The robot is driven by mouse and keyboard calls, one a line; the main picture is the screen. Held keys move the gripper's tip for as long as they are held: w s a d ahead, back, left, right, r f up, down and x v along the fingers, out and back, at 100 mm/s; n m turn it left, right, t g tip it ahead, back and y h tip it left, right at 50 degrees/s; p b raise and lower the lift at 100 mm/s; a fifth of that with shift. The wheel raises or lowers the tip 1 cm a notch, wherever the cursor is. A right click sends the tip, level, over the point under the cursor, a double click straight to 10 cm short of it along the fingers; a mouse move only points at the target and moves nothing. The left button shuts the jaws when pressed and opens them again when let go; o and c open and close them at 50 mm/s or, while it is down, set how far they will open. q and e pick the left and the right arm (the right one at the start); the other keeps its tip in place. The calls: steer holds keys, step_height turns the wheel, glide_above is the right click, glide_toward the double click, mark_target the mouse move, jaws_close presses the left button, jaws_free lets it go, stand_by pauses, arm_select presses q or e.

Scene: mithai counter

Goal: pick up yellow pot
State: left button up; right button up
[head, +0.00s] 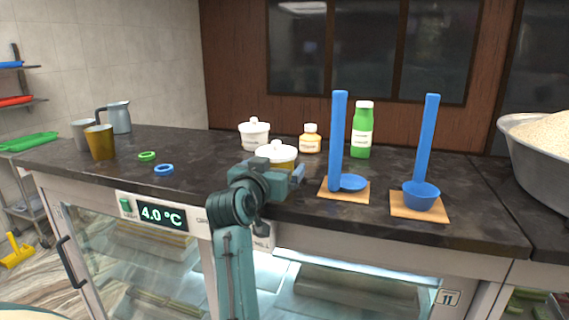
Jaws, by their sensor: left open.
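A pot with a white knobbed lid and a yellow body (286,163) stands upright on the dark counter near the middle of the head view. My left gripper (284,184) is open at the counter's front edge, just in front of this pot. The gripper and wrist hide the pot's lower left part. I cannot tell whether any finger touches it. No object shows between the fingers. My right gripper is not in view.
Right are a green bottle (361,132) and two blue ladles (338,145) (424,160) on wooden boards.

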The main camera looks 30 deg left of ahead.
arm_select(q)
steer(key=shift+r, duration=0.15)
steer(key=shift+s, duration=0.15)
steer(key=c, duration=2.1)
